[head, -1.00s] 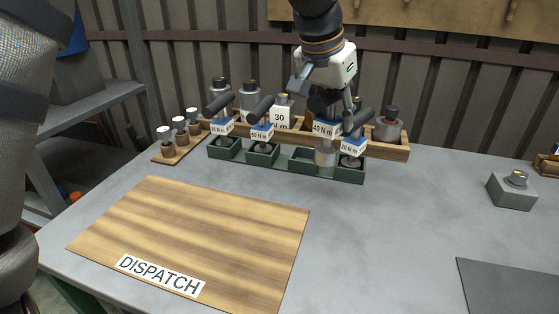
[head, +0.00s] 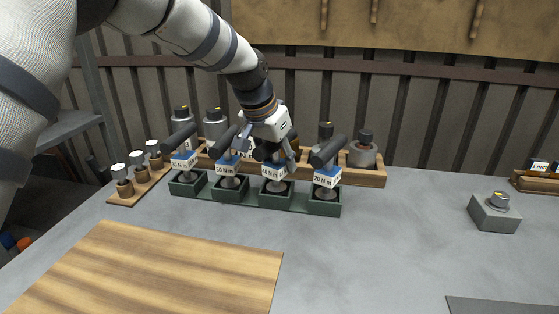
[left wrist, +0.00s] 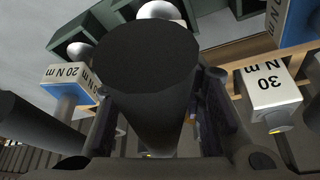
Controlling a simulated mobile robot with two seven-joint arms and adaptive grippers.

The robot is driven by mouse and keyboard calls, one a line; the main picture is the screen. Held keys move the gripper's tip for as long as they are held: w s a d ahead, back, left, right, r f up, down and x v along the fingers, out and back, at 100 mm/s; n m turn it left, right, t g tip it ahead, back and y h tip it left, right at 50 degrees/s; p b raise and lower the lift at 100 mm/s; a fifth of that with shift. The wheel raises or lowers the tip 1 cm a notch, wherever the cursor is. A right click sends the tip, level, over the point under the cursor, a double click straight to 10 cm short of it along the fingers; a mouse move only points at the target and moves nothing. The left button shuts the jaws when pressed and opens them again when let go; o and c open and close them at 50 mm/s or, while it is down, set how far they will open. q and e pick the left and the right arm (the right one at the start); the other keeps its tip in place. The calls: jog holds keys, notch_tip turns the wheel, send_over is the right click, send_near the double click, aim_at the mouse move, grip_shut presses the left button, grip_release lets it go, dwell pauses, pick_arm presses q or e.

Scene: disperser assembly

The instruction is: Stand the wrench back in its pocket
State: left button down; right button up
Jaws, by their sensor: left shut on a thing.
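The 40 N m wrench (head: 272,171) has a black handle, a blue-and-white tag and a grey lower end. It stands about upright at the third pocket from the left of the green rack (head: 240,206), its lower end at the pocket's mouth; I cannot tell whether it touches the floor. My left gripper (head: 268,152) is shut on its handle from above. In the left wrist view the dark handle (left wrist: 150,60) fills the space between the fingers. Wrenches tagged 50 N m (head: 228,169) and 20 N m (head: 327,180) stand in the neighbouring pockets. My right gripper is out of view.
Another tagged wrench (head: 184,162) stands in the leftmost pocket. Behind is a wooden rack (head: 365,177) with grey cylindrical parts. Small capped pieces on a wooden strip (head: 127,199) stand left. A wooden board (head: 150,275) lies in front. A grey block (head: 494,214) sits right; the table between is clear.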

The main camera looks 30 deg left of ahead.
aim_at(267, 143)
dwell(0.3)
pick_arm(q)
jog(key=c, duration=1.1)
grip_release()
jog(key=shift+f, duration=0.2)
jog(key=shift+o, duration=0.2)
jog(key=shift+r, duration=0.35)
jog(key=p+v, duration=0.1)
jog(key=v, duration=0.9)
jog(key=shift+s+r, duration=0.1)
jog(key=shift+r, duration=0.15)
jog(key=shift+s+r, duration=0.25)
jog(key=shift+r, duration=0.25)
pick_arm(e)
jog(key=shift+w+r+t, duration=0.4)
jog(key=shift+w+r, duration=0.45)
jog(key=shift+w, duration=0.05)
pick_arm(q)
jog(key=shift+f, duration=0.15)
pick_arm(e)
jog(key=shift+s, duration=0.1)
